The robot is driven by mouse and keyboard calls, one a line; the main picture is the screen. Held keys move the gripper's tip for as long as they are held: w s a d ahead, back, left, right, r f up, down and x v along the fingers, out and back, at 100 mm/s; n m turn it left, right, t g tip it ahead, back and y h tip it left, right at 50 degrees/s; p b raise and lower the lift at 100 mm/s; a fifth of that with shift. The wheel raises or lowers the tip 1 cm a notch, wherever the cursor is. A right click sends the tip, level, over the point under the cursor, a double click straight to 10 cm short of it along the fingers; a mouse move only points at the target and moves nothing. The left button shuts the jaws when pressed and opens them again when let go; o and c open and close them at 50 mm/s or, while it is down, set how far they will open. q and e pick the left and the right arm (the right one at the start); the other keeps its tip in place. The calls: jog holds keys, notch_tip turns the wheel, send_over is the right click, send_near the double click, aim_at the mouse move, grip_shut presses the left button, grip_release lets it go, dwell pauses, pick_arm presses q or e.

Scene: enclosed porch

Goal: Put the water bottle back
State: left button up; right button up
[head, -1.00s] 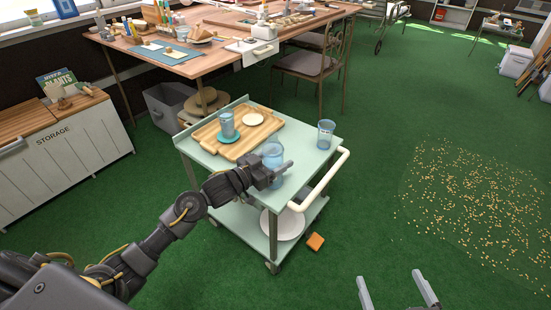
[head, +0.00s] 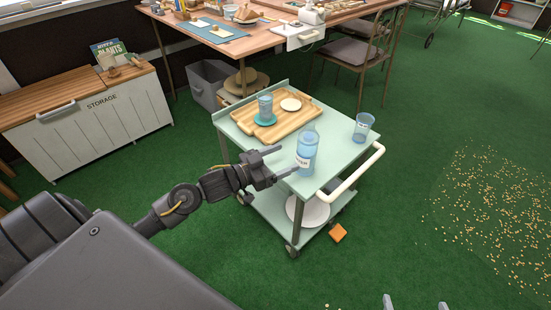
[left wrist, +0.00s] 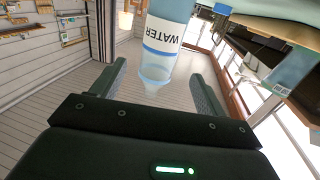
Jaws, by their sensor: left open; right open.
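The blue water bottle (head: 307,155) stands upright on the top shelf of the pale green cart (head: 345,157), near its front edge. It has a white label. My left gripper (head: 288,160) is open just left of the bottle, its fingers pointing toward it. In the left wrist view, the bottle (left wrist: 168,42) appears upside down, lined up between the spread fingers (left wrist: 160,70); I cannot tell whether they touch it. My right gripper (head: 415,303) shows only its open fingertips at the bottom edge, away from the cart.
The cart also holds a wooden tray (head: 258,134) with a cup (head: 265,107) and a small plate (head: 291,104), plus a clear blue cup (head: 362,127). A white handle (head: 352,172) juts from its right side.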

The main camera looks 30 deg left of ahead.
pick_arm(q)
jog(key=s+d+f+n+g+y, duration=0.1)
jog(key=s+d+f+g+y, duration=0.1)
jog(key=s, duration=0.7)
jog(key=s+d+f+n+g+y, duration=0.1)
jog(key=s+d+f+g+y, duration=0.1)
jog(key=s+d+f, duration=0.3)
jog(key=s+d+y, duration=0.1)
jog(key=s+d, duration=0.1)
jog(key=s, duration=0.2)
jog(key=shift+s+d+g, duration=0.15)
jog(key=shift+g, duration=0.15)
pick_arm(e)
jog(key=shift+s+d+f+g, duration=0.2)
jog(key=shift+d+f+g, duration=0.1)
jog(key=shift+f, duration=0.1)
jog(key=shift+r, duration=0.1)
